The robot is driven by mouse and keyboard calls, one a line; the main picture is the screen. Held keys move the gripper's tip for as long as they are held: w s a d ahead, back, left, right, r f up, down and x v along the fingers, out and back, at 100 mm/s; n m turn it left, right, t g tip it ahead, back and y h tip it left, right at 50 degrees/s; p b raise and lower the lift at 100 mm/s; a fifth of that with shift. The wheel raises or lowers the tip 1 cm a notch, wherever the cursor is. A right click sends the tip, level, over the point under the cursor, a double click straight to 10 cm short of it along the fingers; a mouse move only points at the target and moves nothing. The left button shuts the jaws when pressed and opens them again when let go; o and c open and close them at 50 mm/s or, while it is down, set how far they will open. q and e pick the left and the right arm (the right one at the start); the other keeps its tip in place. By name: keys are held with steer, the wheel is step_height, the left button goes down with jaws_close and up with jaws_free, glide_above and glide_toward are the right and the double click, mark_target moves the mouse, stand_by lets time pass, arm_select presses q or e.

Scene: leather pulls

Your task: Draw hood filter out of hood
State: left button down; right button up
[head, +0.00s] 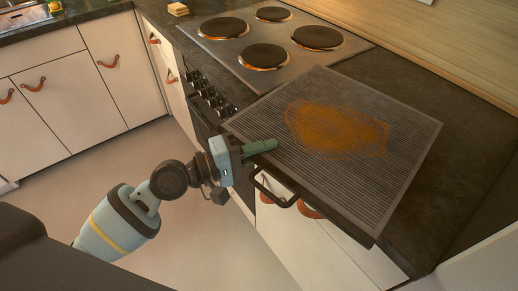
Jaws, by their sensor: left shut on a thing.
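The hood filter (345,200) is a flat, ribbed grey panel with a large orange-brown stain in its middle. It shows in the head view in front of the dark worktop, close to the hob's near right corner. My left gripper (262,146) is at the filter's left side and shut on it, its green fingers showing against the ribs. I cannot tell how far above the worktop the filter is. The hood is not in view. My right gripper is not in view.
A hob (230,50) with several dark plates lies behind the filter, control knobs (208,92) below it. White cabinets (50,100) with leather pulls stand left. Open floor (90,180) lies between.

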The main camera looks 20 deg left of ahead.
arm_select(q)
steer(key=c, duration=1.4)
jaws_free()
steer(key=shift+f, duration=0.1)
steer(key=shift+s, duration=0.1)
